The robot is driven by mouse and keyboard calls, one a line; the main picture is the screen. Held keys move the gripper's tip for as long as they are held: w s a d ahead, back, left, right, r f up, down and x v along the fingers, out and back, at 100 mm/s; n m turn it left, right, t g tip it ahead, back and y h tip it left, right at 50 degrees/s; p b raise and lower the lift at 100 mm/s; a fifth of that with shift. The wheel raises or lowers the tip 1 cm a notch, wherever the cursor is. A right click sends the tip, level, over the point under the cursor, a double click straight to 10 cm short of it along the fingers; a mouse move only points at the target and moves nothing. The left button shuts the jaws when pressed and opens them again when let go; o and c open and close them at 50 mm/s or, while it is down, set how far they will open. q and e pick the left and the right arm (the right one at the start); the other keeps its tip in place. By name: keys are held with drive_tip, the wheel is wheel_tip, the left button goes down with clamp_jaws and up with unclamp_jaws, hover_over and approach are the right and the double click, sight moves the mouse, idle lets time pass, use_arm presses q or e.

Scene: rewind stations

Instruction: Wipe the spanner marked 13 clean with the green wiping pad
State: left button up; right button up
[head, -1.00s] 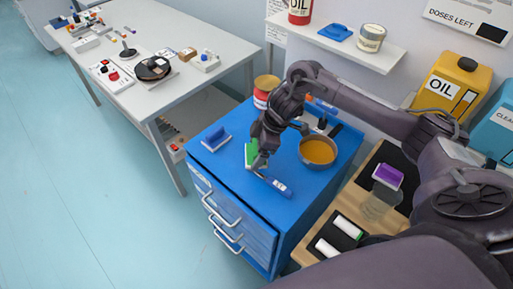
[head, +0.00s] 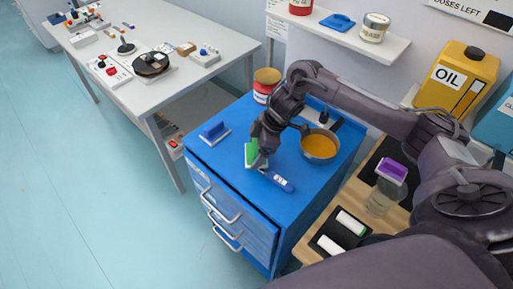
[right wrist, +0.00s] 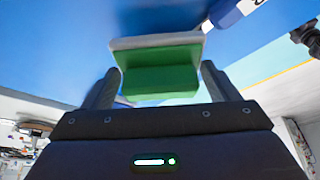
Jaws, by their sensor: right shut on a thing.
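The green wiping pad (head: 250,156) is in my right gripper (head: 261,160), above or on the blue cabinet top. In the right wrist view the pad (right wrist: 160,78), green with a pale grey plate, sits between the two fingers of the gripper (right wrist: 155,88). A blue bar with a white label (head: 279,181), likely the spanner, lies on the cabinet top close beside the pad. Its mark is too small to read in the head view; part of it (right wrist: 232,12) shows at the top of the right wrist view. Whether the pad touches it I cannot tell. My left gripper is out of view.
On the blue cabinet (head: 215,168) are a blue pad (head: 214,133), a pan of orange liquid (head: 319,146) and a red-and-white can (head: 265,88). A wooden bench (head: 377,222) with a purple-topped jar (head: 388,180) stands right. Free floor lies left.

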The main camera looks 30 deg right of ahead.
drive_tip(key=shift+f, duration=0.45)
drive_tip(key=shift+a, duration=0.1)
